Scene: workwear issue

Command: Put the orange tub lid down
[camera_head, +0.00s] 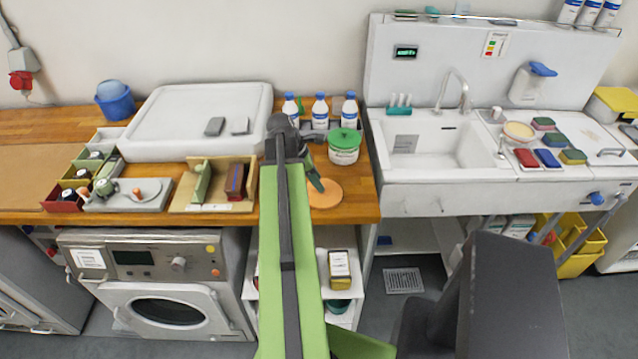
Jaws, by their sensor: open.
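The orange tub lid (330,197) is a flat round disc on the wooden counter, near its front edge and left of the sink. My gripper (318,185) is at the lid's upper left part, pointing down, and covers a little of it. My gripper is open. I cannot tell whether its fingertips touch the lid. My green arm reaches up from the bottom of the view to the counter.
A white tub with a green lid (344,146) stands just behind the orange lid. White bottles with blue caps (320,110) stand behind that. A wooden box (212,190) is to the left, and the sink (425,140) to the right.

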